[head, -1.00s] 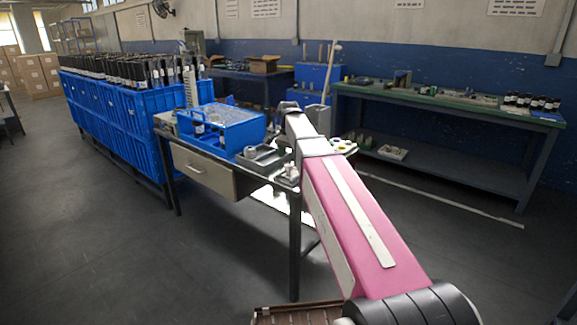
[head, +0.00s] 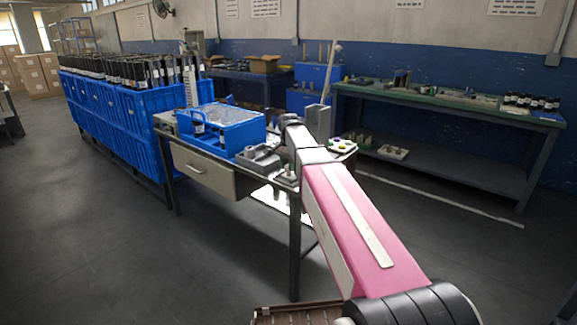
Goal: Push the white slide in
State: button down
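The dark-framed desk has a pale, off-white drawer (head: 203,172) with a handle on its front. I cannot tell whether it is fully closed. No other white slide can be picked out with certainty. My pink and grey arm reaches from the lower right over the right end of the desk. Its grey wrist end is above the small grey parts (head: 260,158) there. My gripper's fingers cannot be made out at this size, and the arm hides part of the desk top behind it.
A blue crate (head: 235,130) holding bottles stands on the desk. Tall blue bins (head: 110,115) full of dark rolls stand to the left. A light tray with coloured round pieces (head: 342,146) is right of my wrist. A green-topped workbench (head: 440,96) lines the wall. The left floor is clear.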

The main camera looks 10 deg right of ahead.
jog(key=w+d, duration=0.7)
jog(key=shift+w+d, duration=0.1)
jog(key=shift+w, duration=0.1)
jog(key=c, duration=0.8)
grip_release()
jog(key=shift+d, duration=0.1)
jog(key=shift+o, duration=0.2)
jog(key=shift+r, duration=0.1)
notch_tip(320, 180, up, 11)
jog(key=shift+f, duration=0.2)
jog(key=shift+s, duration=0.1)
